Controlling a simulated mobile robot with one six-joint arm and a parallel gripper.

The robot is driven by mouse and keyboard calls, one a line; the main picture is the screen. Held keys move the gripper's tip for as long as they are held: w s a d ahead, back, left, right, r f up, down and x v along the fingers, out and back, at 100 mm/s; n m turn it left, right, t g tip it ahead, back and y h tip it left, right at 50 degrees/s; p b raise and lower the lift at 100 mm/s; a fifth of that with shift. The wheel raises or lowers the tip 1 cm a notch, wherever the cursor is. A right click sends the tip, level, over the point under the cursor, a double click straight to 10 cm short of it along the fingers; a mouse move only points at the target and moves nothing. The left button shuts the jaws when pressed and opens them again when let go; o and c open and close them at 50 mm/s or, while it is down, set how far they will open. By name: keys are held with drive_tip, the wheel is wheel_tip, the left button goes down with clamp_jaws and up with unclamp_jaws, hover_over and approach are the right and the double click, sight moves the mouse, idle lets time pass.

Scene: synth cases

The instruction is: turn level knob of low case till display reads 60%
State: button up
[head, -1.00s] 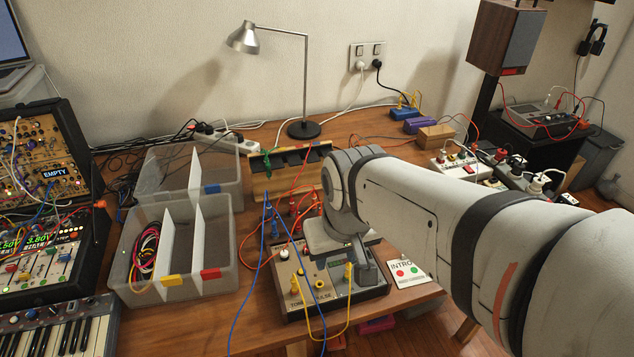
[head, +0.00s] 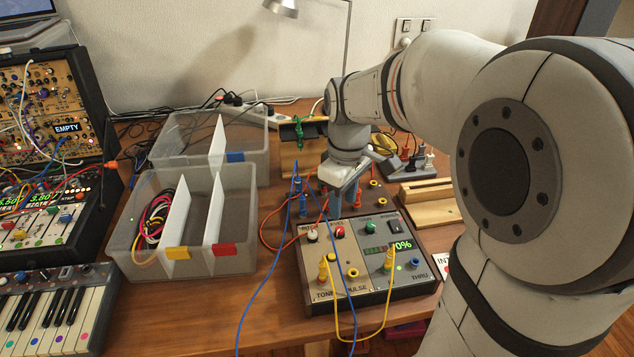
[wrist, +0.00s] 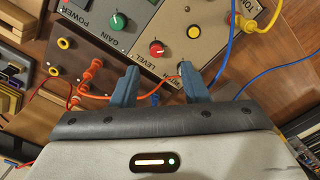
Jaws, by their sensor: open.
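The low case (head: 322,268) stands on the table in the head view. Its lit green display (head: 401,245) appears to read 70%. The level knob (head: 338,231) is red with a pale mark, between the pitch knob and the green gain knob (head: 370,229). In the wrist view the level knob (wrist: 157,48) sits just beyond and between my fingertips. My gripper (wrist: 158,72) is open and empty. In the head view my gripper (head: 343,196) is above the case's back edge, apart from the level knob. The right fingertip partly hides the pitch knob in the wrist view.
Yellow, blue and orange cables run over and beside the case; an orange one (wrist: 132,97) passes near my fingers. A case with yellow and red sockets (wrist: 68,68) lies behind. Clear bins (head: 240,215) stand left, a wooden block (head: 425,190) right.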

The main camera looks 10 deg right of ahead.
sight(340, 228)
drive_tip(key=shift+w+f, duration=0.45)
drive_tip(key=shift+f, duration=0.3)
wheel_tip(340, 228, down, 7)
drive_tip(key=shift+r+b, duration=0.1)
drive_tip(key=shift+b, duration=0.75)
clamp_jaws()
